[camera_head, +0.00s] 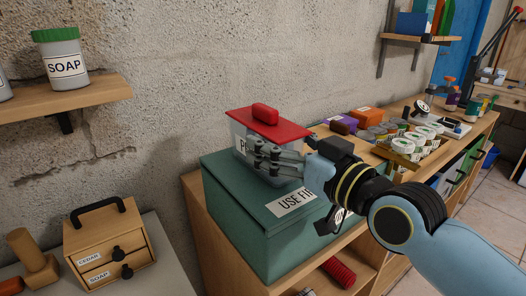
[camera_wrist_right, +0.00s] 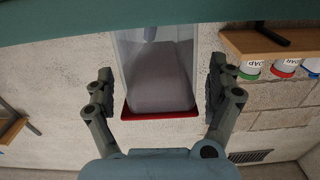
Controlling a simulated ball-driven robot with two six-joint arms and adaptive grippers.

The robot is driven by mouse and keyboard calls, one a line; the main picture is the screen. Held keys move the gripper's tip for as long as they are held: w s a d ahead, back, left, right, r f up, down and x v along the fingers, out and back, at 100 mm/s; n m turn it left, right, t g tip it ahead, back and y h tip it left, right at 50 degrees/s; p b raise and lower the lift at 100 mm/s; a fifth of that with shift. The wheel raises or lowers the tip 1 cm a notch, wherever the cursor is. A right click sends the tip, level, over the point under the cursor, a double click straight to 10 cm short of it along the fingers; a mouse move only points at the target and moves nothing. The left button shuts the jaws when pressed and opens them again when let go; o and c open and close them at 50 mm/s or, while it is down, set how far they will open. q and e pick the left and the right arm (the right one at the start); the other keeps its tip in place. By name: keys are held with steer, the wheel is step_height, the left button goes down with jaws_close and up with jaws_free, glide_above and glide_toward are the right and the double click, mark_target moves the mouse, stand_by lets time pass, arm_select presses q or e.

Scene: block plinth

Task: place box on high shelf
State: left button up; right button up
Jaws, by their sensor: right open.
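A clear box with a red lid (camera_head: 266,124) and red handle, holding something grey, stands upright on a teal chest (camera_head: 235,225). Its label is partly hidden by my fingers. My right gripper (camera_head: 268,158) reaches in from the right at the box. In the right wrist view, the open fingers (camera_wrist_right: 160,88) stand on both sides of the box (camera_wrist_right: 158,55), with a gap on each side. A wall shelf (camera_head: 70,98) at the left holds a soap jar with a green lid (camera_head: 62,60). Another shelf (camera_head: 425,39) is at the upper right. My left gripper is out of view.
The teal chest sits on a wooden cabinet. A small drawer unit (camera_head: 108,243) stands lower left beside a wooden mallet (camera_head: 32,262). Jars, small boxes and a scale crowd the bench at right. The left shelf's right part is bare.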

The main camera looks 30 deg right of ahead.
steer(key=c, duration=1.4)
